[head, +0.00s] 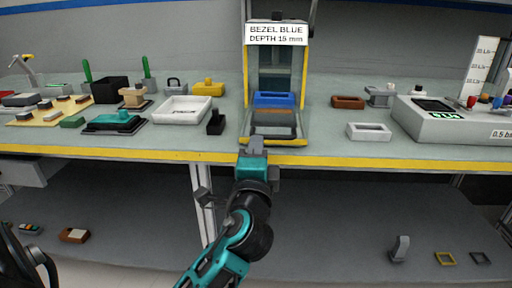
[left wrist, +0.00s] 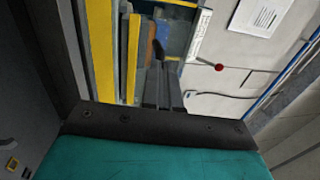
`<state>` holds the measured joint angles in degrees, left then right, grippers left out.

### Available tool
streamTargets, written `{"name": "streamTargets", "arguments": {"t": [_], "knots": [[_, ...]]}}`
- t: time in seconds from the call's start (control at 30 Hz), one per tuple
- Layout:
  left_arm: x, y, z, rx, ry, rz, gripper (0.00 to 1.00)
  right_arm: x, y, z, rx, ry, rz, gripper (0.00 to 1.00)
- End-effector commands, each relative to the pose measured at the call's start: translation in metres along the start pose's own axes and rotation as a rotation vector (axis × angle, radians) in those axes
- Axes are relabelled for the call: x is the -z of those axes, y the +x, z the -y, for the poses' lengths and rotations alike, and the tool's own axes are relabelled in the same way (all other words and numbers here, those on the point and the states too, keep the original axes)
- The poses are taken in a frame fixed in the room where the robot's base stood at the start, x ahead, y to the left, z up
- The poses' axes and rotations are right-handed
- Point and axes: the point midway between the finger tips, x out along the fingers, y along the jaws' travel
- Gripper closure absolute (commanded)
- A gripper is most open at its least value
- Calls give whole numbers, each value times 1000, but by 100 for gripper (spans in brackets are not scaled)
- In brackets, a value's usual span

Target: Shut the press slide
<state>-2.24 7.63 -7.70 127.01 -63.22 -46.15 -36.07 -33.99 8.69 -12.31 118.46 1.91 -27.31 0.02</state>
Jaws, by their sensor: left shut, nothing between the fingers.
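The press (head: 275,62) stands at the middle of the bench with yellow side posts and a sign reading "BEZEL BLUE DEPTH 15 mm". Its slide (head: 275,131) sticks out at the front, with a yellow front edge. A blue part (head: 275,98) sits at the slide's back, by the press opening. My left gripper (head: 253,146) is shut and empty, right by the slide's front edge, left of its middle. I cannot tell if it touches. In the left wrist view its fingers (left wrist: 160,88) point toward yellow bars (left wrist: 133,55) and the blue part. My right gripper is out of view.
A white tray (head: 183,109) and a small black block (head: 215,122) stand left of the press. A white frame (head: 369,131) and a grey box with a display (head: 445,122) stand right. The bench's yellow edge (head: 350,162) runs along the front. A red knob (left wrist: 219,67) shows in the left wrist view.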

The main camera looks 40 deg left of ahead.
Motion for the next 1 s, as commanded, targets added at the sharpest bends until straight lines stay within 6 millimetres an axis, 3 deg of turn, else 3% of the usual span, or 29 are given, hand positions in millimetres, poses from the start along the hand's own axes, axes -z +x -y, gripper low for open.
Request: {"name": "streamTargets", "arguments": {"t": [0.33, 0.7, 1.0], "knots": [[0, 4, 0, 0, 1, 1, 100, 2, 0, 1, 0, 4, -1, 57], [0, 73, -14, 2, 2, 2, 100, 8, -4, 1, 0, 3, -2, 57], [0, 86, -17, 1, -1, 0, 100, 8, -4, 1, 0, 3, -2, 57]]}}
